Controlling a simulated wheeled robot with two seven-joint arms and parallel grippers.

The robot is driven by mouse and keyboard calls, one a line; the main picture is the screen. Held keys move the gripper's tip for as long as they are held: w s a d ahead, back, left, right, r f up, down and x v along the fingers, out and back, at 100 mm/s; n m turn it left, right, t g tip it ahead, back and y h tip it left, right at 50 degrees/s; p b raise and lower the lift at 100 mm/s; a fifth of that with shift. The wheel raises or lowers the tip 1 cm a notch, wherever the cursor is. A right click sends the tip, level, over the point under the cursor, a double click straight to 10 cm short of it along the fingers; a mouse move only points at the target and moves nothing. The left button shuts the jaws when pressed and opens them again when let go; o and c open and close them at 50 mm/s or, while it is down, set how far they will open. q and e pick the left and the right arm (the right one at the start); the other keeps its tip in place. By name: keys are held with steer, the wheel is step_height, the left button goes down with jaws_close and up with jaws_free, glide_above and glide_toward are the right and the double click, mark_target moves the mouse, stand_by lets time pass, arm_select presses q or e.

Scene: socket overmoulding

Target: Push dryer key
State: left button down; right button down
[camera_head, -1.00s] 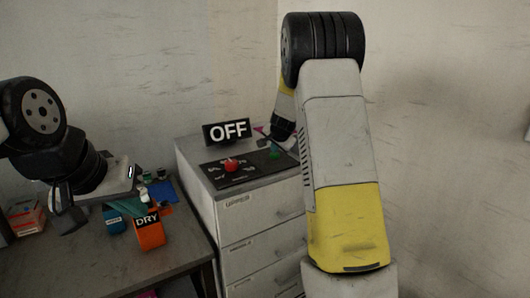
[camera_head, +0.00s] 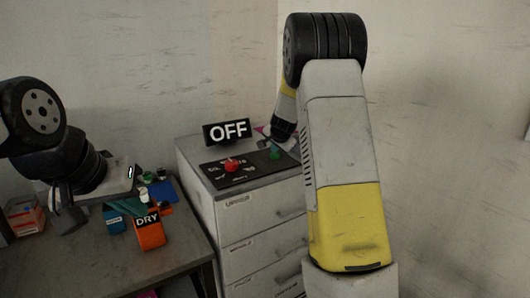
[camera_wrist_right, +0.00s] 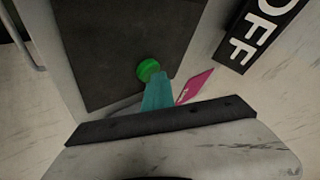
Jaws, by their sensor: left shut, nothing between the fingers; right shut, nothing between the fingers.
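The dark control panel (camera_head: 240,166) lies on top of the drawer cabinet, with a red button (camera_head: 231,165) and a green button (camera_head: 275,153). The green button also shows in the right wrist view (camera_wrist_right: 147,68). My right gripper (camera_wrist_right: 158,82) is shut and empty, its teal fingertips right beside the green button; I cannot tell whether they touch it. In the head view my right arm mostly hides this gripper. A sign reading OFF (camera_head: 227,132) stands behind the panel. My left gripper (camera_head: 130,207) is shut and empty above the left table.
An orange box marked DRY (camera_head: 149,232), a teal box (camera_head: 114,222) and small bottles stand on the left table (camera_head: 88,265). A magenta card (camera_wrist_right: 195,86) lies near the panel. Walls close in behind the cabinet (camera_head: 245,215).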

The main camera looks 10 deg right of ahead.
mark_target(275, 155)
steer(key=shift+s+f, duration=0.3)
steer(key=shift+f, duration=0.3)
steer(key=shift+w+r, duration=0.2)
steer(key=shift+r, duration=3.1)
